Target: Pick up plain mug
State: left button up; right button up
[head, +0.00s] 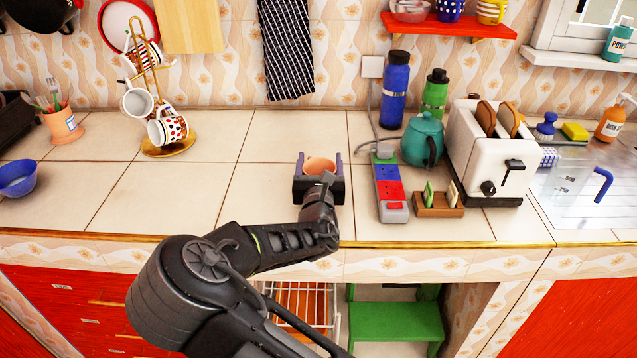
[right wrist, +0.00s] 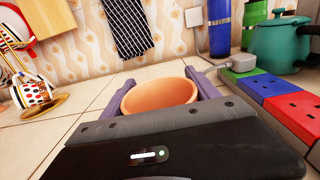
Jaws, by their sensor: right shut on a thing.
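The plain mug (head: 320,166) is orange with no pattern and stands roughly upright at the middle of the tiled counter. My right gripper (head: 319,167) is shut on it, with one purple finger on each side of its body. In the right wrist view the mug (right wrist: 158,95) shows its open rim and empty inside between the fingers. Its lower part and any handle are hidden by the gripper. I cannot tell whether its base touches the counter. My left gripper is not in view.
A power strip (head: 391,190), a toast rack (head: 438,205), a teal teapot (head: 423,140) and a toaster (head: 492,150) stand to the right. A gold mug tree (head: 166,152) with several mugs stands at the left. The counter (head: 240,195) left of the mug is clear.

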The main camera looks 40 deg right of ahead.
jog(key=c, duration=0.5)
jog(key=shift+r, duration=0.2)
jog(key=shift+r+p, duration=0.55)
jog(key=shift+r, duration=4.25)
